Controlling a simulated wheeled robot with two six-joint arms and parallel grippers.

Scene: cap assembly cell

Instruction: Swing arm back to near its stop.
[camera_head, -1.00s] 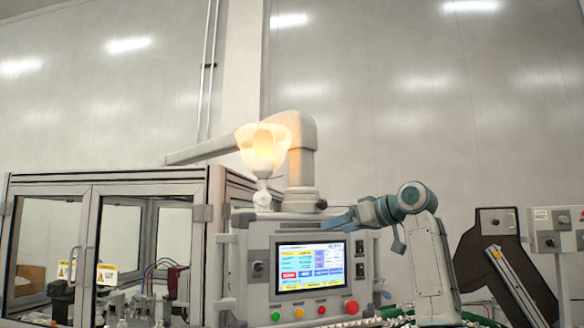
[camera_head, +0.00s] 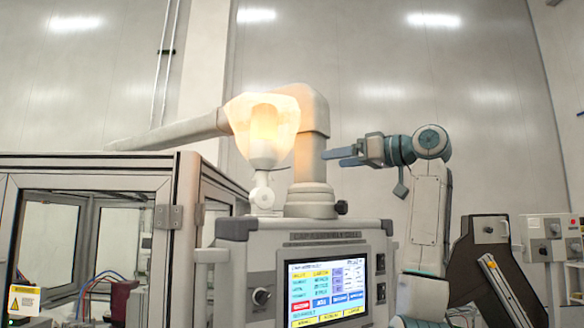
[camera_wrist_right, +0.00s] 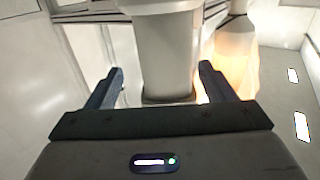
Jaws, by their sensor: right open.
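The swing arm (camera_head: 185,128) is a thick beige boom that reaches left from the top of an upright post (camera_head: 308,165). The post stands on a round base on the control cabinet. My right gripper (camera_head: 328,154) is just right of the post in the head view, level and pointing left at it. In the right wrist view my right gripper (camera_wrist_right: 161,70) is open, with the post (camera_wrist_right: 167,50) showing between its fingers. I cannot tell whether the fingers touch the post. My left gripper is not in view.
A glowing lamp (camera_head: 262,130) stands in front of the post and hides part of the swing arm. The control panel screen (camera_head: 328,288) is below. A framed glass enclosure (camera_head: 90,185) fills the lower left. A dark stand (camera_head: 488,255) is at the right.

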